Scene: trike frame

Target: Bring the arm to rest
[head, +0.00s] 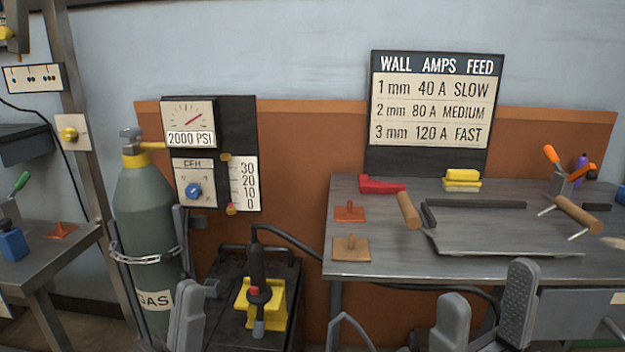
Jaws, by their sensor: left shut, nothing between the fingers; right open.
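My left gripper (190,302) shows at the bottom edge, left of the middle. Its grey fingers are together with nothing seen between them. It is in front of the black cart and near the gas cylinder in the picture. My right gripper (486,290) is at the bottom right, in front of the workbench's front edge. Its two grey fingers stand wide apart with nothing between them. Most of both arms is out of view below the picture.
The metal workbench (375,224) at the right carries a steel tray, clamps, a brush and a yellow block (462,178). A chained gas cylinder (148,215) and a black cart (222,272) with a yellow-based tool stand at the left. Another table (55,245) is at the far left.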

